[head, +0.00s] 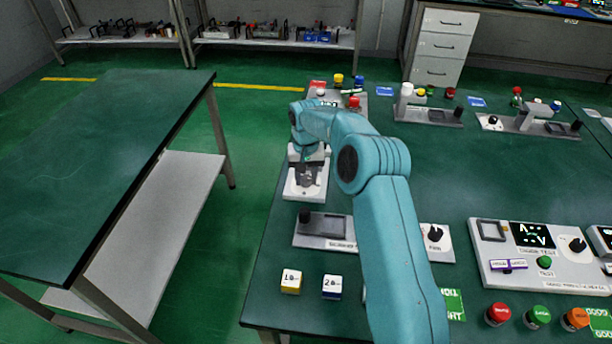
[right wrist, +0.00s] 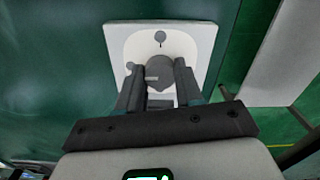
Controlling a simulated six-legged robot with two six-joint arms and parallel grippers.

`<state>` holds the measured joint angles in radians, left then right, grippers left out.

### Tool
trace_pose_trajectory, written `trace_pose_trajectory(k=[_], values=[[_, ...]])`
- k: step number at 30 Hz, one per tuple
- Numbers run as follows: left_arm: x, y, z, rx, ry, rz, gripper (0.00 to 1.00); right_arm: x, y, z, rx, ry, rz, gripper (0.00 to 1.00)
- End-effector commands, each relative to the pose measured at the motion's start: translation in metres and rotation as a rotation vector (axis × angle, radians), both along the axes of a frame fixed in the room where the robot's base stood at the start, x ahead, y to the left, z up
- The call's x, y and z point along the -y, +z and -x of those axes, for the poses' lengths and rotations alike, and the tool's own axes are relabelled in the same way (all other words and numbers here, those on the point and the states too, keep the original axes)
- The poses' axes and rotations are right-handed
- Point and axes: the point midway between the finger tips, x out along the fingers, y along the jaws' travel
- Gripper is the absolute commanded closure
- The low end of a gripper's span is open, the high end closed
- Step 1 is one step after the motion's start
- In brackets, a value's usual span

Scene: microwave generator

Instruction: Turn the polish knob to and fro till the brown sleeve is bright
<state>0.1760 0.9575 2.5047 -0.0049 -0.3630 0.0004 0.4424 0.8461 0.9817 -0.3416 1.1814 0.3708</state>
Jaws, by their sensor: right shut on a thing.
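My right gripper (head: 306,176) reaches down over a small white station (head: 292,192) at the left edge of the green table. In the right wrist view its two dark fingers (right wrist: 160,75) are closed on the sides of a round dark grey knob (right wrist: 159,70). The knob sits on the white plate (right wrist: 202,42) of that station. A small grey disc with a short stem (right wrist: 160,36) shows beyond the knob. I cannot make out a brown sleeve in either view; the gripper and arm hide part of the station. My left gripper is not in view.
A grey-white panel with a dark socket (head: 323,226) stands just in front of the station, partly behind my right arm. Yellow (head: 291,281) and blue (head: 332,287) labelled blocks stand nearer. Red, yellow and blue buttons lie behind. Open floor separates the table from a side bench (head: 100,150).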

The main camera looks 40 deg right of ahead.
Motion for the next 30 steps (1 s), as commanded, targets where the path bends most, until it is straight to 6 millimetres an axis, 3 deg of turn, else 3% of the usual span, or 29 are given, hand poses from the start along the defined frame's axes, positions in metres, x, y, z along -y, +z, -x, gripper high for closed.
trace_pose_trajectory(k=[5,6,8,20,23,30], values=[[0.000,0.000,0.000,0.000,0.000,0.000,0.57,0.001,0.002,-0.001,0.005,0.000,0.003,0.95],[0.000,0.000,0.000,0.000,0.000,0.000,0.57,0.001,0.002,-0.001,0.005,0.000,0.003,0.58],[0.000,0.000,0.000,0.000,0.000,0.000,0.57,0.001,0.002,-0.001,0.005,0.000,0.003,0.39],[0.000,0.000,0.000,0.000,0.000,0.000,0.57,0.001,0.009,-0.001,0.004,0.001,0.002,0.39],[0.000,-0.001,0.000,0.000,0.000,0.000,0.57,0.000,0.026,-0.001,0.006,0.001,0.002,0.39],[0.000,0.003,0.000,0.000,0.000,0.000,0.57,0.000,0.092,-0.001,0.008,0.001,0.003,0.39]])
